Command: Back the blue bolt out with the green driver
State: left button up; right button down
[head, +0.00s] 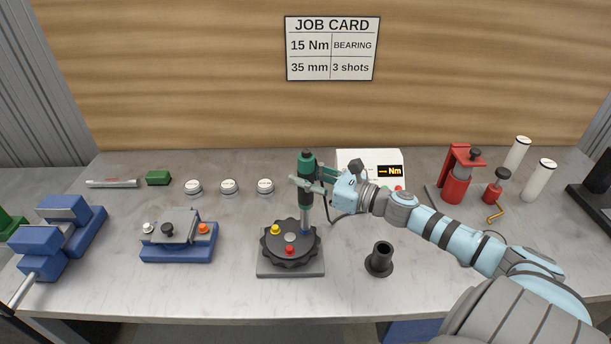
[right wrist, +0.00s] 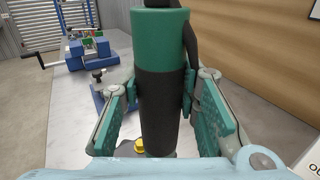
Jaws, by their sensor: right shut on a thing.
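My right gripper (head: 311,189) is shut on the green driver (head: 306,161), with a teal finger pad on each side of its black grip in the right wrist view (right wrist: 160,112). The driver stands upright, and its grey-blue lower end (head: 305,222) comes down onto the right rear part of the black round fixture (head: 268,252). A yellow bolt (head: 275,229) and a red bolt (head: 289,250) show on the fixture. I cannot make out a blue bolt; the driver's lower end covers that side. My left gripper is not in view.
A black cup-like holder (head: 379,260) stands right of the fixture. A white Nm box (head: 385,168) is behind my arm. A blue fixture (head: 178,240) and a blue vise (head: 62,235) stand left. Red tools (head: 457,181) are at right. The front bench edge is clear.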

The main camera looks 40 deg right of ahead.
aim_at(305, 155)
dwell(0.5)
jog(key=shift+r+p, duration=0.35)
jog(key=shift+r, duration=3.15)
